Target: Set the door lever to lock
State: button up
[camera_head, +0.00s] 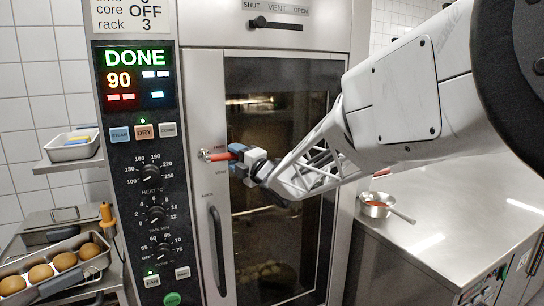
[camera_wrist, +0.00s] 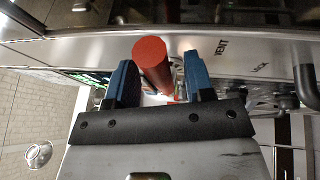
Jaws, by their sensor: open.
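The door lever (camera_head: 222,154) is a short red-ended bar on a metal pivot at the left edge of the oven door (camera_head: 203,100). In the head view it points roughly level to the right, towards my gripper (camera_head: 241,160). In the wrist view the red lever (camera_wrist: 151,60) lies between the two blue fingertips of my gripper (camera_wrist: 160,80), nearer the left one. The jaws are open, and a gap shows on the right side of the lever. Contact with the left finger is unclear. Labels reading VENT and LOCK show on the door in the wrist view.
A vertical dark door handle (camera_head: 217,250) is below the lever. The control panel (camera_head: 145,180) with DONE lit stands to the left.

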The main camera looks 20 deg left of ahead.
jog(key=shift+w+a+r, duration=0.1)
jog(key=shift+w+a, duration=0.05)
jog(key=shift+a, duration=0.25)
jog(key=shift+c, duration=0.3)
grip_shut()
